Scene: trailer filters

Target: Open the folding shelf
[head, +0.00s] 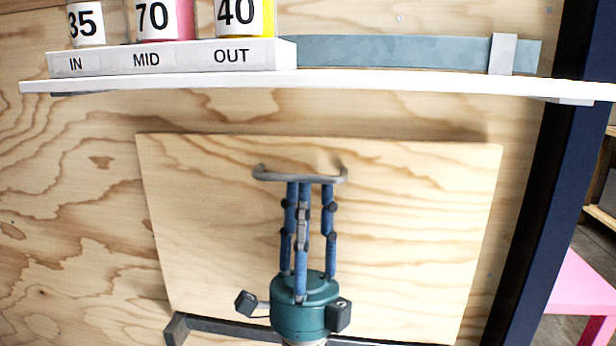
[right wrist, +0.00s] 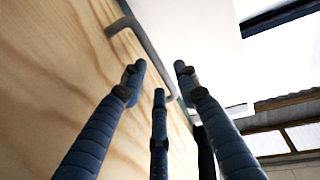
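The folding shelf (head: 420,230) is a pale plywood panel that stands upright, folded close to the plywood wall. Its grey bar handle (head: 300,177) sits near the panel's top edge. The handle also shows in the right wrist view (right wrist: 147,45), running slantwise past the fingertips. My right gripper (head: 310,185), with blue jointed fingers on a green body, points up at the handle from below. Its fingers are spread and hold nothing. The tips are close to the handle; I cannot tell whether they touch it. My left gripper is not in view.
A white fixed shelf (head: 400,87) runs above the panel, with containers in a tray labelled IN, MID and OUT (head: 170,58). A dark bracket (head: 178,328) shows below the panel. A dark blue post (head: 550,190) and a pink surface (head: 580,285) are at right.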

